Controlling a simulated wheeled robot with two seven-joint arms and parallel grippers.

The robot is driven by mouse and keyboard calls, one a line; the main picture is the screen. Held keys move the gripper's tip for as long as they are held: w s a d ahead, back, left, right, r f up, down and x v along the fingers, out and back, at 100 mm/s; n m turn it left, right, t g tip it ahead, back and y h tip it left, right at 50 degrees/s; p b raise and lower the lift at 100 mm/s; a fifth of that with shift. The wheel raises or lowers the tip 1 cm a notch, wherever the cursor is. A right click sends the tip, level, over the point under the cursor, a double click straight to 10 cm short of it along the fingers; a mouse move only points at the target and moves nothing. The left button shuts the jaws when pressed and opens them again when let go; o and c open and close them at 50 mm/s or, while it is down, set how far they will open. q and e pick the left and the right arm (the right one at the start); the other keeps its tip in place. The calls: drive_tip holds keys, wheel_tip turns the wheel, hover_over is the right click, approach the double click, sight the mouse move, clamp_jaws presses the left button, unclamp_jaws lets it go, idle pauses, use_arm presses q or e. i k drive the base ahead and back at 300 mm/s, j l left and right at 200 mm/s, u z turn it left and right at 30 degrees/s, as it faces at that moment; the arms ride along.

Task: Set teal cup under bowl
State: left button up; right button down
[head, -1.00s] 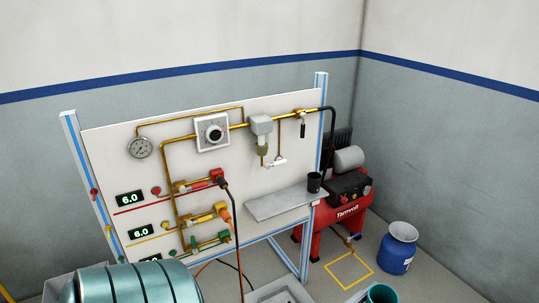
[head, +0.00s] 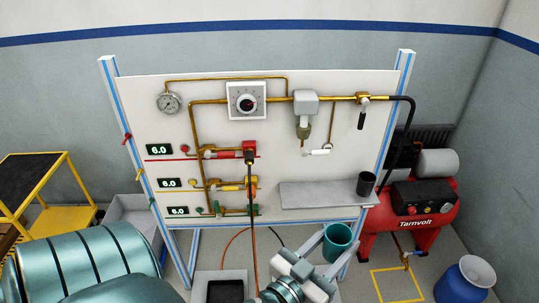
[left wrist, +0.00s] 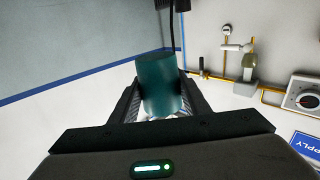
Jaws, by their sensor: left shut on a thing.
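The teal cup (head: 338,242) is held by my left gripper (head: 335,246), its open top facing up in the head view, in front of the panel's lower right part. The left wrist view shows the cup (left wrist: 162,82) between both fingers (left wrist: 160,98). The regulator unit's bowl (head: 303,131) hangs under its grey head, above and left of the cup, with a clear gap between them. The bowl also shows in the left wrist view (left wrist: 249,67), right of the cup. My right gripper is not in view.
A grey shelf (head: 318,195) with a black cup (head: 366,184) juts from the panel (head: 230,125), between bowl and teal cup height. A red compressor (head: 420,208) and blue drum (head: 465,281) stand at the right. Hoses (head: 251,200) hang below the red fitting.

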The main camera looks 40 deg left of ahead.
sight(298, 190)
drive_tip(key=i+l+u, duration=0.2)
drive_tip(key=u, duration=0.25)
drive_tip(key=i+l+u, duration=0.5)
drive_tip(key=l+u, duration=0.15)
drive_tip(key=u, duration=0.2)
drive_tip(key=i+l+u, duration=0.2)
drive_tip(key=l, duration=0.15)
drive_tip(key=l+u, duration=0.2)
drive_tip(key=i+l, duration=0.05)
drive_tip(key=l, duration=0.05)
